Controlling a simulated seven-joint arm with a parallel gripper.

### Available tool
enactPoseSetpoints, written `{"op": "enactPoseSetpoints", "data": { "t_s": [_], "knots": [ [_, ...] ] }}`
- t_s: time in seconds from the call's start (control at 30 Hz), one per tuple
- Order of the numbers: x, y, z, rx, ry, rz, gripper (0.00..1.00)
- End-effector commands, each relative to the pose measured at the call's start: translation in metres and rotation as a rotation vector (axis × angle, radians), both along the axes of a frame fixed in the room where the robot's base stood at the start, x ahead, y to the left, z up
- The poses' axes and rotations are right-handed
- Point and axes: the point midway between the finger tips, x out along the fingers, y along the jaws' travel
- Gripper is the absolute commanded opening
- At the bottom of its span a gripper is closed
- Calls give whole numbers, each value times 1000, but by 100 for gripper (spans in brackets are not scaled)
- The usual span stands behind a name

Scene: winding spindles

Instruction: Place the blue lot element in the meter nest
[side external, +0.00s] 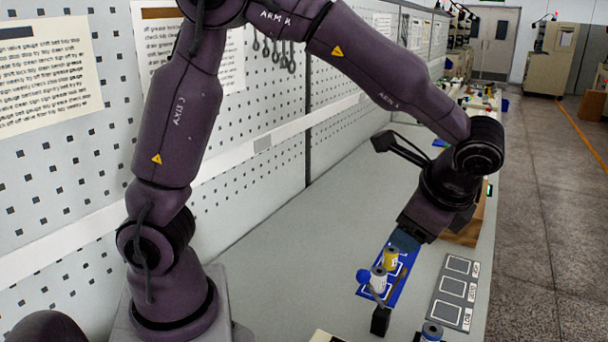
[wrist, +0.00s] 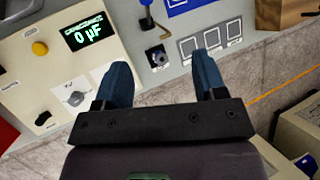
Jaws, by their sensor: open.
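My gripper (side external: 404,241) is above the far part of a blue mat (side external: 398,290) in the side view. In the wrist view its two blue fingers (wrist: 162,64) are apart with nothing held between them. In the wrist view a dark square holder (wrist: 157,57) with a round centre stands beside the meter (wrist: 75,75), whose display reads 0 µF. I cannot tell for certain whether that holder is the meter nest or what it holds.
A yellow spool-like part (side external: 390,258) and a white part (side external: 378,279) stand on the blue mat. A blue knob (side external: 363,275) on a lever is beside them, over a black base (side external: 380,321). A grey plate with marked squares (side external: 455,292) lies to the right, near the bench edge.

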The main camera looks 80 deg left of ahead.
Motion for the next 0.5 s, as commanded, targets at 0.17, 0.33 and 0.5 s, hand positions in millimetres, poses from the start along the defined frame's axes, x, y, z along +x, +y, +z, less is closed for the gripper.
{"op": "enactPoseSetpoints", "data": {
  "t_s": [0.17,0.33,0.5],
  "knots": [
    [-48,26,42,-205,-193,220,64],
    [-94,39,64,-400,-381,423,64],
    [-131,43,73,-577,-552,597,64]
  ]
}}
